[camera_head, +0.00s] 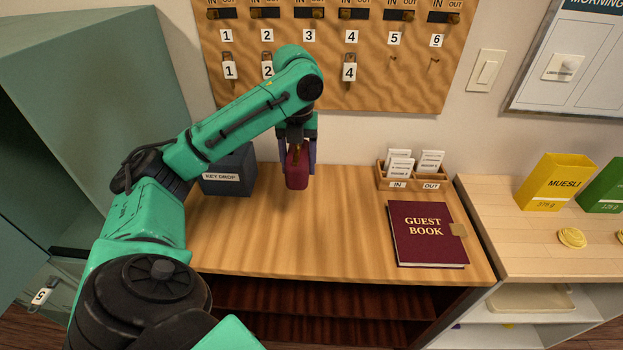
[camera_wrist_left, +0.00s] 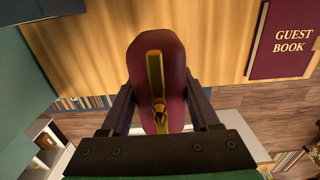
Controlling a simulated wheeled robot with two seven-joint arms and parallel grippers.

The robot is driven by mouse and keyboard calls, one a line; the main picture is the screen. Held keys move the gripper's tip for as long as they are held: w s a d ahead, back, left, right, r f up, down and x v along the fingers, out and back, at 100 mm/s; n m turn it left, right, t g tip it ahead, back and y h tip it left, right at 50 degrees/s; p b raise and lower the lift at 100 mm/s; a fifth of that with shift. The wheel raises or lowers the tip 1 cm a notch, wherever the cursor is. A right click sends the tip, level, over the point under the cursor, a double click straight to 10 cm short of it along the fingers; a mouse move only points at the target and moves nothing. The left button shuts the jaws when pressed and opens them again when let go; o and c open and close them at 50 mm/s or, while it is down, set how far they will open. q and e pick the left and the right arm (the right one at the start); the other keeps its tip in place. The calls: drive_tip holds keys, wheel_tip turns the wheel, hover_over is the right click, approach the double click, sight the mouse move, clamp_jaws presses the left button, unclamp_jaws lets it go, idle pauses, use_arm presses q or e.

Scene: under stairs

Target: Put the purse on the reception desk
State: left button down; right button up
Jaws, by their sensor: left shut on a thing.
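The purse (camera_head: 297,180) is small, rounded and dark red. My left gripper (camera_head: 298,163) is shut on it, with one finger on each side, over the back middle of the wooden reception desk (camera_head: 300,235). In the left wrist view the purse (camera_wrist_left: 172,55) shows its gold clasp strip, upright between the fingers of the left gripper (camera_wrist_left: 160,88). I cannot tell whether the purse's underside touches the desk top. My right gripper is not in view.
A dark key drop box (camera_head: 230,172) stands left of the purse. A card holder (camera_head: 412,177) and a guest book (camera_head: 427,234) are on the desk's right side. The desk's front middle is clear. A key board (camera_head: 320,92) hangs behind.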

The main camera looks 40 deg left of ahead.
use_arm(q)
drive_tip(key=p, duration=0.1)
hover_over(301, 224)
wheel_tip(301, 224, down, 6)
wheel_tip(301, 224, down, 11)
drive_tip(key=shift+d+f+p, duration=0.1)
drive_tip(key=shift+p, duration=0.95)
drive_tip(key=shift+f, duration=0.3)
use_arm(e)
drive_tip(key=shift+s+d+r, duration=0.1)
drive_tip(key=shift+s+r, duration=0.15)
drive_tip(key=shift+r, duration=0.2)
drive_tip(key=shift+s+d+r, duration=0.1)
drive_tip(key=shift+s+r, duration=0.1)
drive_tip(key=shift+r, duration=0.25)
use_arm(q)
drive_tip(key=shift+f, duration=0.15)
drive_tip(key=shift+c, duration=0.6)
unclamp_jaws()
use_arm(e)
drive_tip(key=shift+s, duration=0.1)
